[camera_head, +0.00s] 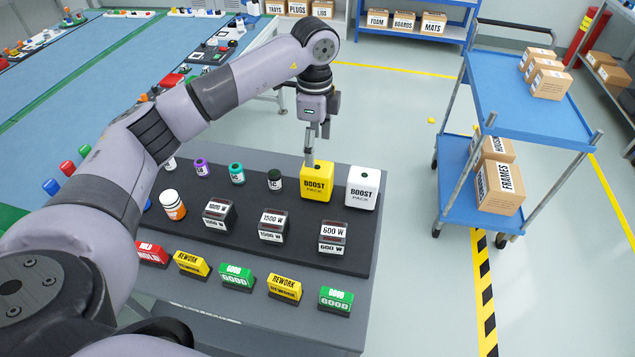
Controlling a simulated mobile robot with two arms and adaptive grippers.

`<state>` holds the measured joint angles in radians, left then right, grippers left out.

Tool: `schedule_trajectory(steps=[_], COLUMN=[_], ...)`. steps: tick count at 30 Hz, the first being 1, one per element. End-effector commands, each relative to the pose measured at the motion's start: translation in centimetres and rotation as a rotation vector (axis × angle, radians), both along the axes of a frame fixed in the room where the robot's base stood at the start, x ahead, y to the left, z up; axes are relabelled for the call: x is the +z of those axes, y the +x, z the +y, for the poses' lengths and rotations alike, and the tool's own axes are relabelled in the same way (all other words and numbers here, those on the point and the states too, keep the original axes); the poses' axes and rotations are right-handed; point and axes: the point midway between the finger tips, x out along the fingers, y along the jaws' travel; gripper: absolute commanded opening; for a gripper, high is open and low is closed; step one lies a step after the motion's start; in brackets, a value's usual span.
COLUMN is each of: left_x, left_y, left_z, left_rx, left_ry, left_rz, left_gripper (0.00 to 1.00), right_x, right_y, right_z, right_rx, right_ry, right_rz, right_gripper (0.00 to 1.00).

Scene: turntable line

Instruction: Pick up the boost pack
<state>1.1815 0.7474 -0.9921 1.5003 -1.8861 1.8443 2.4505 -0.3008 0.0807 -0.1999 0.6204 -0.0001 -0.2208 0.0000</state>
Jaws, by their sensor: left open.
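A yellow box labelled "BOOST PACK" (317,186) stands upright on the dark mat (335,262) in its back row. A white box with the same label (362,189) stands just to its right. My left gripper (311,157) points down at the top of the yellow box, toward its left side, and covers part of its top edge. It is open and holds nothing. I cannot tell whether its fingers touch the box. My right gripper is out of view.
Small bottles, including a dark one (275,181), stand left of the yellow box. Several watt-labelled blocks (272,225) stand in front. Coloured label blocks (237,278) line the table's front. A blue cart (500,100) stands right, beyond open floor.

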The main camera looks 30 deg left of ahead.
Motion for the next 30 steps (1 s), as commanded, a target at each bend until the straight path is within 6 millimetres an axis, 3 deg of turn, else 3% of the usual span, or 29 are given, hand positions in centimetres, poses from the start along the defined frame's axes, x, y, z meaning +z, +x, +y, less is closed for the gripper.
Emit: schedule_trajectory(steps=[7, 16, 24, 30], left_x=[-4.7, -6.9, -10.8, -11.4], left_y=[-0.1, -0.3, -0.7, -0.6], left_z=[0.0, -0.3, -0.7, -0.8], left_rx=[0.001, 0.0, 0.001, 0.0], left_ry=[0.0, 0.0, -0.001, -0.001], left_rz=[0.004, 0.003, 0.003, 0.0], left_gripper=[0.7, 0.7, 0.7, 0.7], right_x=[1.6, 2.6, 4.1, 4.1], right_y=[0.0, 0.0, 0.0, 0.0], right_z=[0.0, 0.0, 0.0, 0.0], right_rx=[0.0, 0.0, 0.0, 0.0], right_ry=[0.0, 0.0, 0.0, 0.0], right_rz=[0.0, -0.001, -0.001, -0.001], right_gripper=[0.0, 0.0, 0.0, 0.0])
